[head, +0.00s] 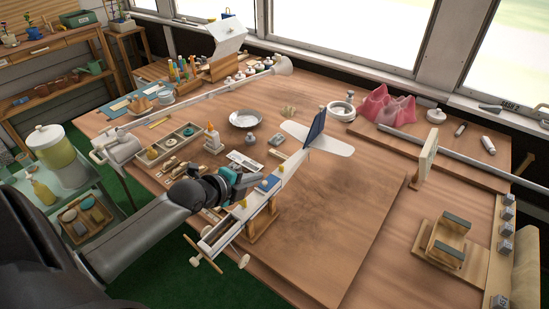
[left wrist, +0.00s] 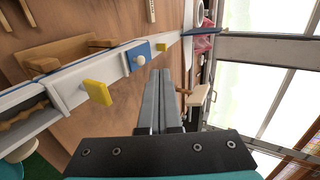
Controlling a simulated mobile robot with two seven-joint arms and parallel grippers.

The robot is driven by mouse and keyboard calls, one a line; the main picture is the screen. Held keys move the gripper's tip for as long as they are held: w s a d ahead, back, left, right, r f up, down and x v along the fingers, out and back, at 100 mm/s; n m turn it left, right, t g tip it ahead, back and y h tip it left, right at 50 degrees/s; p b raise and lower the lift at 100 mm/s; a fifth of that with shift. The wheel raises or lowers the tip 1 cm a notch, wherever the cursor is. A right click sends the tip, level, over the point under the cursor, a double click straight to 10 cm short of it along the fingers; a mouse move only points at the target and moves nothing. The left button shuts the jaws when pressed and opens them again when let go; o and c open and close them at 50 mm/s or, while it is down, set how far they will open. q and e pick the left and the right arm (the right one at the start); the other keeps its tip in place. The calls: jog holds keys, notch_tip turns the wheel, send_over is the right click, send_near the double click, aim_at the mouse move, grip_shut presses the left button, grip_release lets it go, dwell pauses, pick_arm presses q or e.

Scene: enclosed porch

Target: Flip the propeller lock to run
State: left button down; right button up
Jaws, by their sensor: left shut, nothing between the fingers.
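The model plane (head: 265,197) stands on a wooden cradle (head: 263,222), with its dark blue tail fin (head: 317,127) pointing away and its nose toward me. A yellow tab (left wrist: 97,92) sticks out from the white fuselage in the left wrist view; I cannot tell whether it is the propeller lock or how it is set. A blue panel (left wrist: 138,53) with a white knob (left wrist: 140,60) lies farther along the fuselage. My left gripper (head: 246,181) is shut and empty over the fuselage. In the wrist view its fingertips (left wrist: 163,72) are beside the knob, apparently apart from it. My right gripper is out of view.
A sorting tray (head: 172,145), a glue bottle (head: 212,138) and a metal dish (head: 245,118) stand left of and behind the plane. The board right of the plane is clear. A wooden stand (head: 447,240) is at right.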

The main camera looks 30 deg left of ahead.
aim_at(280, 169)
pick_arm(q)
jog(key=shift+w+a, duration=0.35)
jog(key=shift+s+d, duration=0.15)
jog(key=b+x, duration=0.2)
jog(key=x, duration=0.8)
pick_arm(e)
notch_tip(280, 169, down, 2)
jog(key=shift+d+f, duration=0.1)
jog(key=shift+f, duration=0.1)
pick_arm(q)
jog(key=shift+r, duration=0.2)
jog(key=shift+g+p, duration=0.4)
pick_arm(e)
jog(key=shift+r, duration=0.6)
